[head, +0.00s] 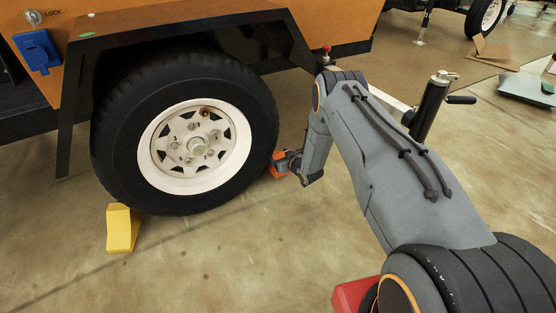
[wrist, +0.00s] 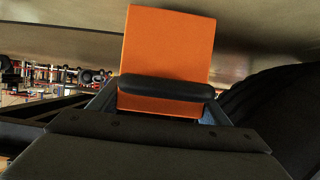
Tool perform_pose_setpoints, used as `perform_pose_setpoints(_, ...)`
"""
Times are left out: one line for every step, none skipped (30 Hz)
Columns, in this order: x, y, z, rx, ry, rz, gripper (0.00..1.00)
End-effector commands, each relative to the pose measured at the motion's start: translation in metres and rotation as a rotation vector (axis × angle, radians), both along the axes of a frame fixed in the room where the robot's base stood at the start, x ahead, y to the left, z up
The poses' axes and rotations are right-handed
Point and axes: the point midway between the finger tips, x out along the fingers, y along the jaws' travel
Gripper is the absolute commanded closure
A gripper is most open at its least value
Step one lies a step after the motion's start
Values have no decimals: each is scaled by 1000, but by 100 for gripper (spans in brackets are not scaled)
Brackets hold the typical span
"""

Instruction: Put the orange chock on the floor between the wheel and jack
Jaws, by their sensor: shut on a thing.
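The orange chock (head: 277,165) is at the right side of the black trailer wheel (head: 197,142), low by the floor. My gripper (head: 284,162) is shut on it. In the wrist view the orange chock (wrist: 167,45) stands up between the jaws, with a dark finger (wrist: 166,88) across its front. The wheel's black tyre also shows at the right of the wrist view (wrist: 275,108). The jack (head: 431,105), a dark post with a handle, stands to the right behind my arm, which hides its lower part. Whether the chock touches the floor or the tyre I cannot tell.
A yellow chock (head: 122,229) sits on the floor at the wheel's left. The black fender (head: 180,25) overhangs the wheel. A red object (head: 352,294) lies at the bottom near my arm. Cardboard (head: 490,50) lies at the back right. The floor in front is clear.

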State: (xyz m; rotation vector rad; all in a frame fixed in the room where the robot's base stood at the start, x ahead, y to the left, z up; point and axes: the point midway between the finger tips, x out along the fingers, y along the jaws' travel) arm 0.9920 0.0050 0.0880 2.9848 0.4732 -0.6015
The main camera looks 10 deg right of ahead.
Motion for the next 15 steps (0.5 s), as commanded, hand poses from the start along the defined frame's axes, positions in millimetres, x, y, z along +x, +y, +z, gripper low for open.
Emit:
perform_pose_setpoints(3,0,-4,0,-7,0,76)
perform_pose_setpoints(3,0,-5,0,-7,0,76)
perform_pose_setpoints(3,0,-6,0,-8,0,76)
perform_pose_setpoints(3,0,-6,0,-8,0,76)
perform_pose_setpoints(3,0,-6,0,-8,0,76)
perform_pose_setpoints(3,0,-5,0,-8,0,76)
perform_pose_setpoints(3,0,-5,0,-8,0,76)
perform_pose_setpoints(3,0,-5,0,-8,0,76)
perform_pose_setpoints(3,0,-5,0,-8,0,76)
perform_pose_setpoints(3,0,-5,0,-8,0,76)
perform_pose_setpoints(3,0,-5,0,-8,0,76)
perform_pose_setpoints(3,0,-6,0,-8,0,76)
perform_pose_setpoints(3,0,-7,0,-8,0,76)
perform_pose_setpoints(3,0,-8,0,-8,0,76)
perform_pose_setpoints(1,0,-10,0,-4,-1,26)
